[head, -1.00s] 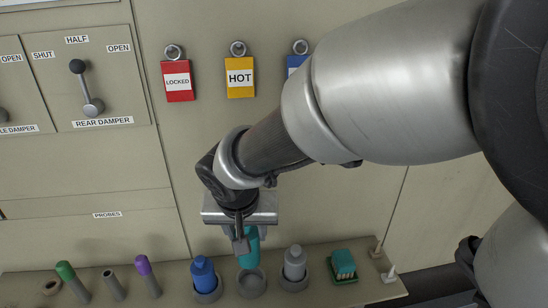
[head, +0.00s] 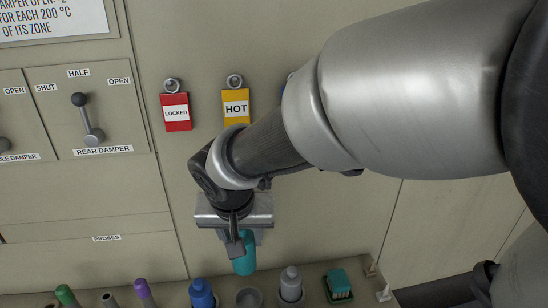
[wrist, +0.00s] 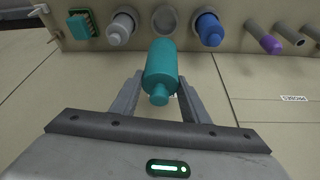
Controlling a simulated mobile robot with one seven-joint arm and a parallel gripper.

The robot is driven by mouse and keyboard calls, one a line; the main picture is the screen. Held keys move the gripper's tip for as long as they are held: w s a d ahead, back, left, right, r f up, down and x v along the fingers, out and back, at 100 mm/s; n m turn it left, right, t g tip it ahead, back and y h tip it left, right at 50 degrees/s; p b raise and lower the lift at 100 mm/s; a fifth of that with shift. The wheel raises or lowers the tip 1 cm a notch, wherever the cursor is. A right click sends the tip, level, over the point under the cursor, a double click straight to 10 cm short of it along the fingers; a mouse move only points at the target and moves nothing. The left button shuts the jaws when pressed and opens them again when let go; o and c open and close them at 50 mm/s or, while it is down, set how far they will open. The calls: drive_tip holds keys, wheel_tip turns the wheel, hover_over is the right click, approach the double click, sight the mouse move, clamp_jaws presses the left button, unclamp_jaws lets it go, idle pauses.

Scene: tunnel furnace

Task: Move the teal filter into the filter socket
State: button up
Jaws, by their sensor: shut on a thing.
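The teal filter (head: 243,262) is held between the fingers of my gripper (head: 240,243), above the shelf. In the wrist view the filter (wrist: 162,65) lies between the two fingers of my gripper (wrist: 160,100), its narrow knob toward the palm and its wide end toward the shelf. The filter socket (head: 249,298) is an empty grey ring on the shelf, just below the filter, with a visible gap between them. The socket also shows in the wrist view (wrist: 165,19), straight beyond the filter's wide end.
A blue bottle-shaped filter (head: 202,294) stands left of the socket and a grey one (head: 291,284) right of it, both close. Purple (head: 145,291) and green (head: 66,295) probes stand left.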

drive_tip(key=shift+r, duration=0.15)
drive_tip(key=s+d+b, duration=0.2)
drive_tip(key=s, duration=0.7)
drive_tip(key=shift+s+d, duration=0.15)
drive_tip(key=shift+s, duration=0.2)
drive_tip(key=shift+d, duration=0.1)
